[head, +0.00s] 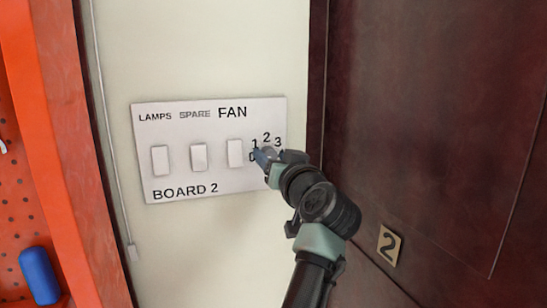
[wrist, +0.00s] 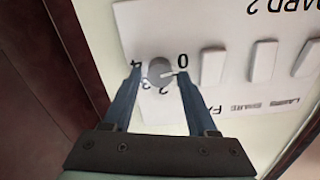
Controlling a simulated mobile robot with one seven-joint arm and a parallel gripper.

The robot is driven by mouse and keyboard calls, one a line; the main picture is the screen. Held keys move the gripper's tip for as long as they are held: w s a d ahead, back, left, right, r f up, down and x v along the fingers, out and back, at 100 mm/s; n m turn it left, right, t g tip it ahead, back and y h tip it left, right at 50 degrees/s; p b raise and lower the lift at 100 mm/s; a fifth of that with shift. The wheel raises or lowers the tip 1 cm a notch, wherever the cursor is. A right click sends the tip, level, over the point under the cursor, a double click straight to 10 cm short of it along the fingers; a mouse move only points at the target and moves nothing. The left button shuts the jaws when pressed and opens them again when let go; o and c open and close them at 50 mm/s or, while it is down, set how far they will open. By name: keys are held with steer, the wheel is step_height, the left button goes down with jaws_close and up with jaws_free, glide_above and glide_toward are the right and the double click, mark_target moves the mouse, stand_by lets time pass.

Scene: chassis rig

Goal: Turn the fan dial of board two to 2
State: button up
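Board two (head: 219,179) is a white wall plate labelled BOARD 2, with FAN printed at its top right. The fan dial (wrist: 160,71) is a round grey knob, seen upside down in the wrist view between my fingertips. A pale mark on it points right, towards the side of the 0; the exact number is unclear, and the 1 is not readable there. My gripper (wrist: 160,75) is open, one finger on each side of the dial with visible gaps. In the head view my gripper (head: 262,158) covers the dial and the lower numbers; 1, 2 and 3 show above it.
White rocker switches (head: 198,157) sit left of the dial, under LAMPS, SPARE and FAN. An orange frame (head: 50,130) is at the left.

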jaws_close()
steer(key=shift+m, duration=0.4)
steer(key=m, duration=0.4)
steer(key=shift+d+m, duration=0.1)
steer(key=shift+m, duration=0.2)
steer(key=m+p, duration=0.1)
steer(key=m, duration=0.3)
steer(key=shift+p, duration=0.35)
steer(key=m+p, duration=0.2)
steer(key=m, duration=0.4)
steer(key=shift+m+p, duration=0.4)
steer(key=shift+f+m+p, duration=0.2)
steer(key=shift+m+p, duration=0.7)
steer(key=shift+m, duration=0.9)
